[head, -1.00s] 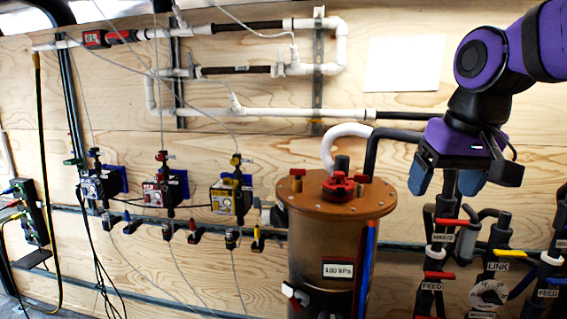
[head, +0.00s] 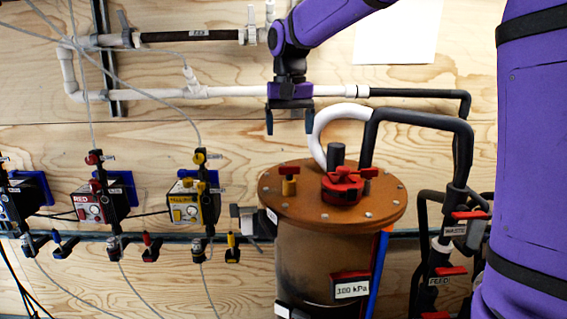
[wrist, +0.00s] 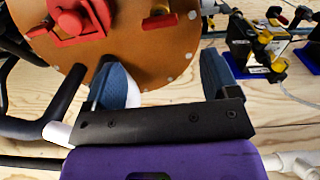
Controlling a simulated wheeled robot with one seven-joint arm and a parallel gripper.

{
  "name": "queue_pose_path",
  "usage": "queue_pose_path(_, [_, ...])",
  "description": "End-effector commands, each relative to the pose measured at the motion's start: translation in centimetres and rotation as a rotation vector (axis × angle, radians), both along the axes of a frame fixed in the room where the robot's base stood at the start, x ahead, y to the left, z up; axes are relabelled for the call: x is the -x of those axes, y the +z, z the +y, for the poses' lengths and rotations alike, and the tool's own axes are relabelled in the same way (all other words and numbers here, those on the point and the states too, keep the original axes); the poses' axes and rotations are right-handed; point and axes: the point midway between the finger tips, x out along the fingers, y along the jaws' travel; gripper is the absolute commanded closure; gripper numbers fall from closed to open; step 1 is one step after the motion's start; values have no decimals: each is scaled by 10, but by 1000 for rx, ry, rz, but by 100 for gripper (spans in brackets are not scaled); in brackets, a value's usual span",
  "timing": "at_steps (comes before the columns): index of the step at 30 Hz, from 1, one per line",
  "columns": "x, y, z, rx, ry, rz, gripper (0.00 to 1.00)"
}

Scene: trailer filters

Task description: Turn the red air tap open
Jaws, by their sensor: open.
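A small tap with a red handle (head: 150,246) sits on the wall rail, between a blue-handled tap (head: 66,245) and a yellow-handled tap (head: 232,247). It is below and right of the red-knobbed box (head: 90,208). I cannot tell from the handle whether it is open or closed. My gripper (head: 289,122) is open and empty, pointing down before the white pipe, well above and to the right of the red tap. In the wrist view its two blue fingers (wrist: 160,72) are apart with nothing between them. I cannot make out the red tap there.
A brown-lidded tank (head: 290,207) with a red fitting (head: 342,186) stands below and right of my gripper. A yellow-knobbed box (head: 192,205) hangs left of it. Thin tubes cross the wall at left. Black pipes and red-handled valves (head: 452,272) are at right.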

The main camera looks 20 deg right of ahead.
Motion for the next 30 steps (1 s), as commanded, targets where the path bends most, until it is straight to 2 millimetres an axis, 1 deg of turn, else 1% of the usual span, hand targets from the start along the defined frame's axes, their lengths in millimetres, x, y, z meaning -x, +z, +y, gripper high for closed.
queue_pose_path(9, [1, -56, 0, 0, 0, 4, 19])
queue_pose_path(12, [1, -71, 0, 0, 0, 3, 19])
queue_pose_path(15, [1, -82, 0, 0, 0, 2, 19])
queue_pose_path(18, [1, -90, 0, 0, 0, 1, 19])
queue_pose_path(21, [1, -94, 0, 0, 0, 1, 19])
queue_pose_path(29, [1, -95, 0, 0, 0, 0, 19])
queue_pose_path(30, [1, -95, 0, 0, 0, 0, 24])
